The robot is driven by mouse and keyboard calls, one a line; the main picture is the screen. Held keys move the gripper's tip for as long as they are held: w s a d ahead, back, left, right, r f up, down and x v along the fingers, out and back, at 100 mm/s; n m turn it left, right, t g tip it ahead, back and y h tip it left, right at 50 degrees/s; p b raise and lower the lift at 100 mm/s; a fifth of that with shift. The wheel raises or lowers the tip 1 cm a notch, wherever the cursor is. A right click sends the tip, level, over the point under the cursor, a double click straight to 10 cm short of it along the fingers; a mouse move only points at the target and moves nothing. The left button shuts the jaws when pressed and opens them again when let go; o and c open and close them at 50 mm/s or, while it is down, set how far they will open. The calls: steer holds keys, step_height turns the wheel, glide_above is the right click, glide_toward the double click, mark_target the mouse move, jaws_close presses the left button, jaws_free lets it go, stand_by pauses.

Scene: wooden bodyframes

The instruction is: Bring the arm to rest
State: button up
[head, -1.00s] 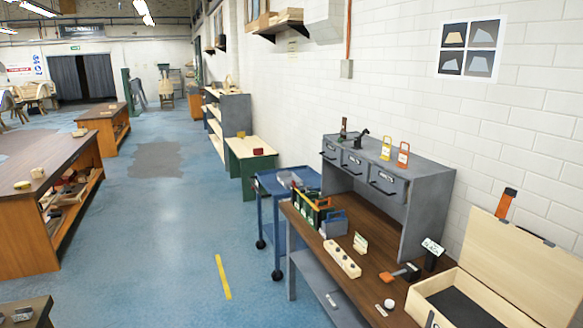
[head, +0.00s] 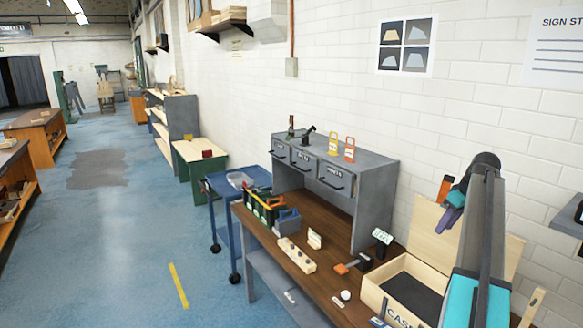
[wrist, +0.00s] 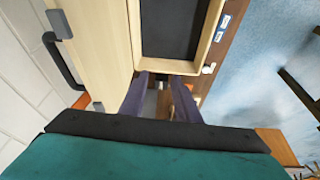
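My arm (head: 483,230) rises in the right part of the head view, in front of the open wooden case. My gripper (head: 450,213) shows there as purple fingers near the case's raised lid. In the wrist view my gripper (wrist: 160,80) has its two purple fingers apart, with nothing seen held between them. The wooden case (head: 373,292) lies open on the bench, with a dark lining. It also shows in the wrist view (wrist: 200,67), just beyond the fingertips. My arm hides part of the case and lid in the head view.
The brown bench top (head: 300,282) carries a pale block with holes (head: 297,255), an orange-and-dark tool (head: 352,263) and a white ball (head: 346,295). A grey drawer unit (head: 372,205) stands behind. A blue trolley (head: 221,213) stands left of the bench. The blue floor (head: 130,240) is largely open.

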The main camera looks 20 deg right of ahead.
steer(key=w+a+f+m+g, duration=0.1)
steer(key=w+a+f, duration=0.3)
steer(key=a+f, duration=0.85)
steer(key=w+a+f+g, duration=0.1)
steer(key=w+a+f, duration=0.2)
steer(key=a+f, duration=1)
steer(key=s+a+f+g, duration=0.1)
steer(key=s+a+f, duration=0.4)
steer(key=a, duration=0.6)
steer(key=s+a+f, duration=0.4)
steer(key=a+f, duration=0.2)
steer(key=a, duration=0.5)
steer(key=s+a+f+g, duration=0.1)
steer(key=s+a+f, duration=0.4)
steer(key=a, duration=0.6)
steer(key=s+f+g+b, duration=0.2)
steer(key=s+f+b, duration=0.4)
steer(key=s+f, duration=0.6)
steer(key=s+f+g+b, duration=0.3)
steer(key=s+f+b, duration=0.2)
steer(key=s+f, duration=0.8)
step_height(320, 180, down, 5)
steer(key=shift+r+m+g+b, duration=0.1)
steer(key=shift+m+g+b, duration=0.2)
steer(key=shift+m+b, duration=0.1)
